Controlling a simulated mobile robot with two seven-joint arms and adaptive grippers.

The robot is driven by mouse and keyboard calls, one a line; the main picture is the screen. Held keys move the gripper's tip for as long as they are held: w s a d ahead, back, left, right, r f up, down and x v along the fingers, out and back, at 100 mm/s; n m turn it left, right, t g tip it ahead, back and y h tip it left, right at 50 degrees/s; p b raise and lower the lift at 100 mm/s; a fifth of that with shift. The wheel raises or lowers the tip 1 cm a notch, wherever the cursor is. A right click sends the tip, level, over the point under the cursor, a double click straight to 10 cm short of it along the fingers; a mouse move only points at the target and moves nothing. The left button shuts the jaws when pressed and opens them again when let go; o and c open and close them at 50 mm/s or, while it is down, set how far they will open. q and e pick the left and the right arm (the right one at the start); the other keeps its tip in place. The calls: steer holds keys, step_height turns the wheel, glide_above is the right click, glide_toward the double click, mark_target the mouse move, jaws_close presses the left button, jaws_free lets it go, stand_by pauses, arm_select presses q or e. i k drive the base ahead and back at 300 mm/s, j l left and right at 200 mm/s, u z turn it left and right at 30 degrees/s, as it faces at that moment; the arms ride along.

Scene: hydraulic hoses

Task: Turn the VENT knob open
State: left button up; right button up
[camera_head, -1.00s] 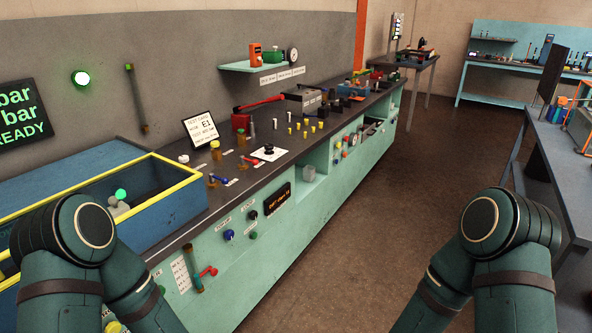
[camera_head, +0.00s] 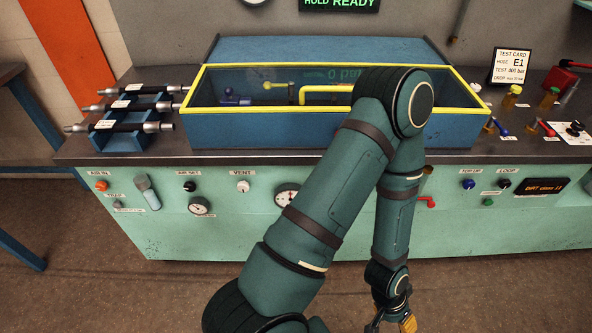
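The VENT knob (camera_head: 242,186) is a small pale round knob on the green front panel (camera_head: 225,222), under the VENT label (camera_head: 242,173). It is in plain view to the left of my arm. My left gripper (camera_head: 391,324) is at the bottom edge, right of centre, low in front of the cabinet and well apart from the knob. It is partly cut off, so its opening and anything in it cannot be made out. My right gripper is out of view.
A pressure gauge (camera_head: 286,196) is right of the knob, partly behind my arm. The AIR SET knob (camera_head: 190,186) and another gauge (camera_head: 200,206) are left. Above stands a blue box with a yellow rim (camera_head: 225,67). Floor before the panel's left part is clear.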

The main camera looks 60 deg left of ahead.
mark_target(243, 186)
steer(key=u, duration=2.4)
